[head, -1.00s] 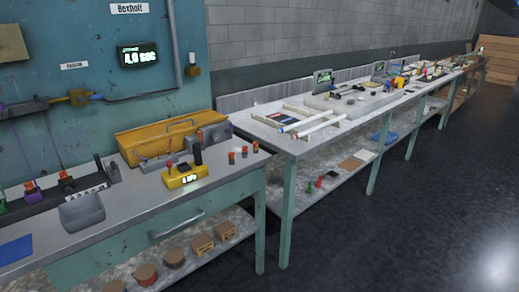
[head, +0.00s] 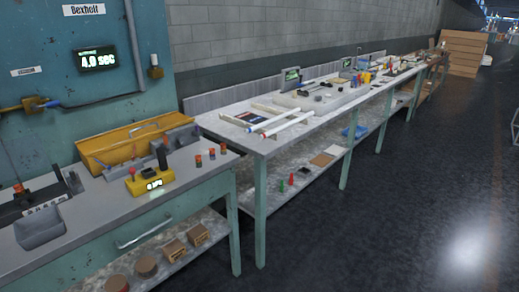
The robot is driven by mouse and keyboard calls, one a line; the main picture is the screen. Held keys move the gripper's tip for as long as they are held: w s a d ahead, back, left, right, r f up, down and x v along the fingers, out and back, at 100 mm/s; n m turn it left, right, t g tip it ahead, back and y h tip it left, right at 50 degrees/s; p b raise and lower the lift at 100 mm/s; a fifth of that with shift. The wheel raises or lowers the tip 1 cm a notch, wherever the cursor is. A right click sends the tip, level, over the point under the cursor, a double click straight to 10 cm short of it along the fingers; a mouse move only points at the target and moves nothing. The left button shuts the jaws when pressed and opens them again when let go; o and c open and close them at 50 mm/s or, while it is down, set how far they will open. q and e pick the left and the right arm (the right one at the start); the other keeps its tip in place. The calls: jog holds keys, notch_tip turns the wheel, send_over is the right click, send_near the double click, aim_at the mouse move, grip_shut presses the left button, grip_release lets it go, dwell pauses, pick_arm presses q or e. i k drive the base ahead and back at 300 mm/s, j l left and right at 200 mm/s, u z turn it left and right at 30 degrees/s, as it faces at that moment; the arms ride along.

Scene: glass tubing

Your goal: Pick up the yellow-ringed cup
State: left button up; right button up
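I cannot make out a yellow-ringed cup in the head view. Small yellow and red items (head: 366,77) stand far along the long bench, but they are too small to tell what they are. Neither of my grippers is in view.
A near workbench (head: 95,212) at the left holds a yellow toolbox (head: 125,148), a yellow device (head: 152,183), a grey bin (head: 40,226) and small orange-topped pieces. A long bench (head: 222,124) with white tubes runs into the distance. The dark floor (head: 400,220) on the right is open.

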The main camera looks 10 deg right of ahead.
aim_at(223, 151)
jog(key=i+l+u, duration=0.15)
jog(key=i, duration=0.4)
jog(key=i+u, duration=0.15)
jog(key=i, duration=0.35)
jog(key=i+l+u, duration=0.15)
jog(key=i, duration=0.35)
jog(key=l, duration=0.15)
